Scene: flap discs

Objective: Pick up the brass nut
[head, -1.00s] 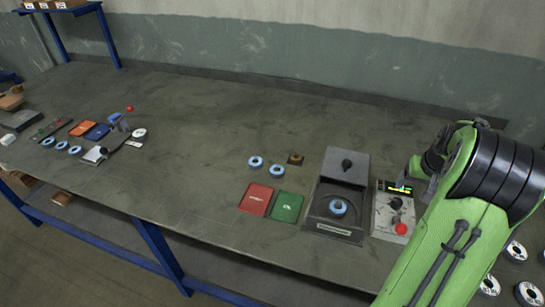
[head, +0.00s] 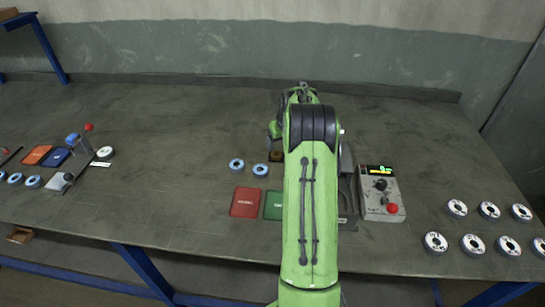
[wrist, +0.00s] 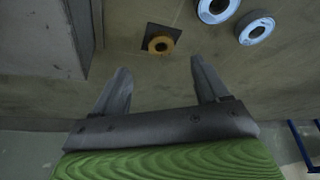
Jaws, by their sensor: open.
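The brass nut (wrist: 161,44) is a small yellow-brown ring on a dark square plate (wrist: 150,34) on the bench. It shows in the wrist view just beyond my fingertips, roughly in line with the gap between them. In the head view the nut and plate (head: 276,156) are a small brown patch just left of my arm. My gripper (wrist: 160,72) is open and empty, its two grey fingers apart and not touching the nut. In the head view my arm hides most of the grey machine.
Two blue-rimmed discs (head: 236,165) (head: 260,170) lie left of the nut. A red card (head: 245,202) and a green card (head: 273,206) lie in front. The grey machine (wrist: 36,40) stands close beside my gripper. A control box (head: 381,193) and several discs are at right.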

